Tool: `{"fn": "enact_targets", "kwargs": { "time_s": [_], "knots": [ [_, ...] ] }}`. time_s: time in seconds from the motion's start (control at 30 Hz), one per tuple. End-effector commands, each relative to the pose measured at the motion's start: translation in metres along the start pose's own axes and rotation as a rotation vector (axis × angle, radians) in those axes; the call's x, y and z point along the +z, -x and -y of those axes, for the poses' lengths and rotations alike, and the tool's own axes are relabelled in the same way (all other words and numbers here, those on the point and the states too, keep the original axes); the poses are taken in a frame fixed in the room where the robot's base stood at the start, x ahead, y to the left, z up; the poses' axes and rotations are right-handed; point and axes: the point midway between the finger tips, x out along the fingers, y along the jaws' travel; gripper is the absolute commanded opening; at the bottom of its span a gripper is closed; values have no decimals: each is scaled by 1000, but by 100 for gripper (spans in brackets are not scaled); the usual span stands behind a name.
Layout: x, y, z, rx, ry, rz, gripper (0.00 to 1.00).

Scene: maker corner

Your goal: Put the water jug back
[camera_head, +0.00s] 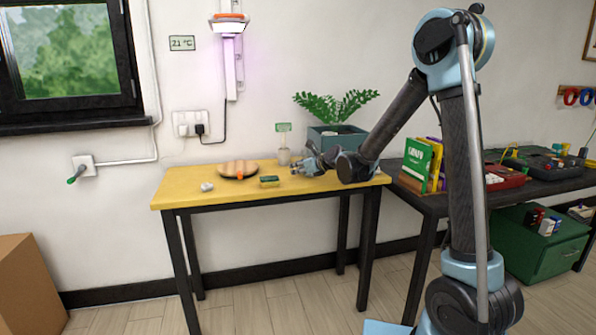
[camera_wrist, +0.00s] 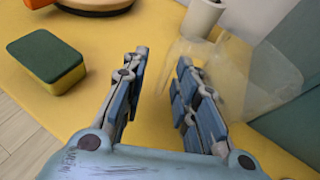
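A clear, see-through jug (camera_wrist: 262,75) stands on the yellow table (camera_head: 190,187), at the upper right of the wrist view. It is hard to make out in the head view. In the head view my gripper (camera_head: 300,164) is low over the table's back right part, by the planter.
A white pot (camera_wrist: 203,17) stands just behind the jug. A green planter (camera_head: 345,140) with a fern is at the back right. A sponge (camera_head: 269,182), a round wooden item (camera_head: 238,168) and a small white object (camera_head: 207,187) lie to the left. The table's front left is clear.

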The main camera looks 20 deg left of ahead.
Motion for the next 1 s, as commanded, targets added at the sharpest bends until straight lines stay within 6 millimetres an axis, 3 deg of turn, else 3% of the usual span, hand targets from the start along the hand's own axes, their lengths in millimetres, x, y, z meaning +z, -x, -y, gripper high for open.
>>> {"fn": "enact_targets", "kwargs": {
  "time_s": [0.6, 1.0],
  "knots": [
    [-1, 86, 1, -2, -1, 0, 27],
    [-1, 110, 1, -2, -1, 0, 27]
  ]
}}
